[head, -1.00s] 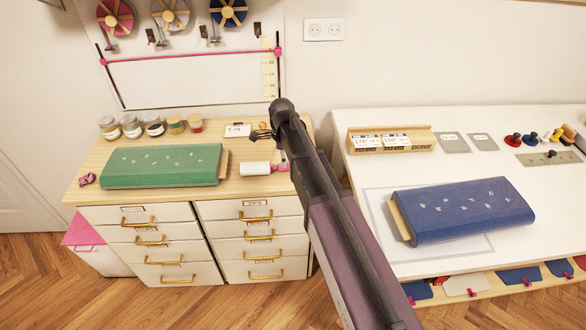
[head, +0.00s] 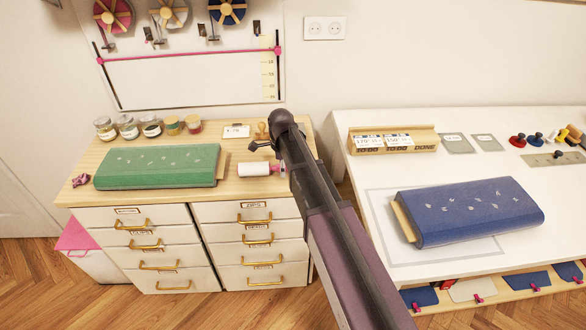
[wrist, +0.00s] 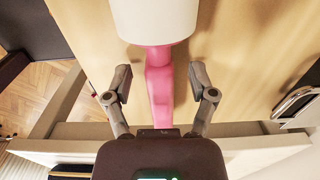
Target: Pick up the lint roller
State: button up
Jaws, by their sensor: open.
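The lint roller lies on the wooden top of the left drawer cabinet, near its right front edge. Its white roll (head: 256,169) shows in the head view, and the wrist view shows the roll (wrist: 156,20) with its pink handle (wrist: 159,88). My gripper (wrist: 160,82) is open, with one finger on each side of the pink handle and a gap on both sides. In the head view my arm hides part of the handle and most of my gripper (head: 264,150).
A green cloth-covered board (head: 158,166) lies left on the cabinet top (head: 88,180). Jars (head: 150,126), a small card (head: 236,131) and a wooden stamp (head: 262,130) stand behind. A white table (head: 375,270) with a blue board (head: 470,212) stands to the right.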

grip_shut()
dwell(0.3)
jog(key=shift+r, duration=0.15)
notch_tip(320, 180, up, 2)
jog(key=shift+r+p, duration=0.1)
jog(key=shift+p, duration=1.15)
jog(key=shift+r+p, duration=0.8)
jog(key=s+a, duration=0.1)
jog(key=s, duration=1.5)
jog(key=shift+a+r+p, duration=0.15)
jog(key=shift+r+p, duration=0.3)
